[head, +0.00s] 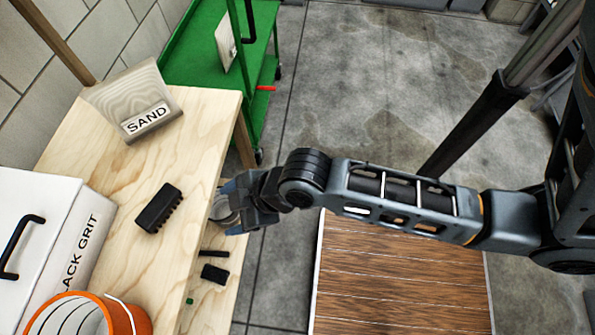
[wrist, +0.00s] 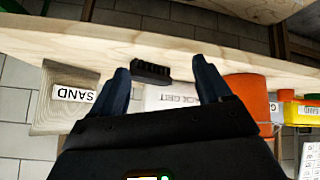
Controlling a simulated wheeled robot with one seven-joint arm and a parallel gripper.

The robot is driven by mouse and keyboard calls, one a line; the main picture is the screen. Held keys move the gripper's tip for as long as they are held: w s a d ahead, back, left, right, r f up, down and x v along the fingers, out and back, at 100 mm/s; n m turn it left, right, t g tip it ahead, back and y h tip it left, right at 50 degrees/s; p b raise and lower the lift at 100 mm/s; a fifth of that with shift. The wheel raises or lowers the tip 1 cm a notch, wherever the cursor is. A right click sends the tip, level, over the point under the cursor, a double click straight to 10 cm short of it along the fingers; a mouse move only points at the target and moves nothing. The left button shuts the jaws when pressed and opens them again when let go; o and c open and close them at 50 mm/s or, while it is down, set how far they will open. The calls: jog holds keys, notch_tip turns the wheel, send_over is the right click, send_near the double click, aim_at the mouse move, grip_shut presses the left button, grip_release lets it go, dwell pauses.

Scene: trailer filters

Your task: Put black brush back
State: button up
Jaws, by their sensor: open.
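A black brush (head: 158,208) with stubby bristles along one side lies on the pale wooden bench top, near its right edge. In the wrist view the brush (wrist: 151,71) shows ahead, between the fingertips and toward the left one. My gripper (head: 238,203) is just off the bench's right edge, to the right of the brush and apart from it. In the wrist view my gripper (wrist: 163,76) has its fingers spread with nothing held between them.
The wooden bench (head: 110,165) holds a SAND block (head: 148,122), a white BLACK GRIT box (head: 40,215) and an orange bucket (head: 140,318). A dark block (head: 214,273) lies on the shelf below. A green cart (head: 200,60) stands behind. Bare bench surrounds the brush.

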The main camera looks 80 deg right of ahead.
jog(key=s+r+m+t, duration=0.4)
jog(key=s+r+t, duration=0.2)
jog(key=s+r, duration=0.9)
notch_tip(320, 180, up, 4)
jog(key=shift+s+a+f+m+t+h, duration=0.2)
jog(key=shift+s+f+m+t+h, duration=0.1)
jog(key=shift+h, duration=0.1)
